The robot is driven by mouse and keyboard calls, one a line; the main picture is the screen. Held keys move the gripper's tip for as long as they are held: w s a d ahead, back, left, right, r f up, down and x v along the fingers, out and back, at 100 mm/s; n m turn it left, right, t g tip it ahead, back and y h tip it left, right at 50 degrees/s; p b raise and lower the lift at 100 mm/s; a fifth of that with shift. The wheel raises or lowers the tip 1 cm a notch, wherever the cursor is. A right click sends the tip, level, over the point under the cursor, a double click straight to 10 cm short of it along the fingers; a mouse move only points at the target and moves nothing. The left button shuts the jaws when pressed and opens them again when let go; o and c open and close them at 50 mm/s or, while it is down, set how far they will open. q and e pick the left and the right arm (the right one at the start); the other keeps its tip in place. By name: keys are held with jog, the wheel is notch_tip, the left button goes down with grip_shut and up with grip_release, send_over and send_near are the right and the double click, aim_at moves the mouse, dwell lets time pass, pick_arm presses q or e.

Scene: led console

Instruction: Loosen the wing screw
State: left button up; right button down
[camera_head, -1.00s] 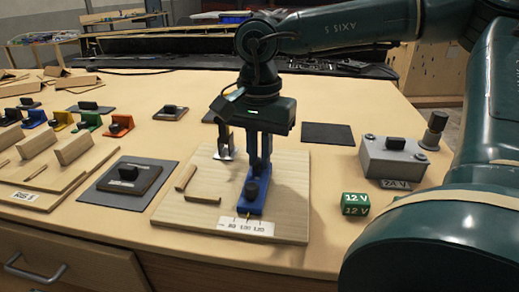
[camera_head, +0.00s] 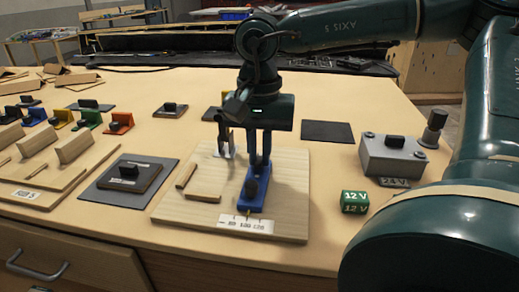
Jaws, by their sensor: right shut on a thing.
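My right gripper (camera_head: 258,160) points down over the wooden board (camera_head: 290,205) at the middle of the bench. It is shut on a small part at the blue slider, which I take to be the wing screw. The screw is hidden by the fingers. The blue slider (camera_head: 250,205) lies on the board, with a black knob (camera_head: 252,187) on its near end. A white scale label (camera_head: 245,224) sits at the board's front edge, just in front of the slider. A pale metal piece (camera_head: 223,150) shows left of the fingers. My left gripper is out of view.
A grey 24 V box (camera_head: 390,158) and a green 12 V block (camera_head: 354,202) stand to the right. A dark plate (camera_head: 125,176) with a black knob lies to the left. Two wooden strips (camera_head: 203,197) lie on the board's left part.

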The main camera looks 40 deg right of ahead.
aim_at(259, 158)
jog(key=c, duration=1.5)
grip_release()
jog(key=shift+o, duration=0.2)
notch_tip(259, 158, up, 13)
jog(key=p, duration=0.2)
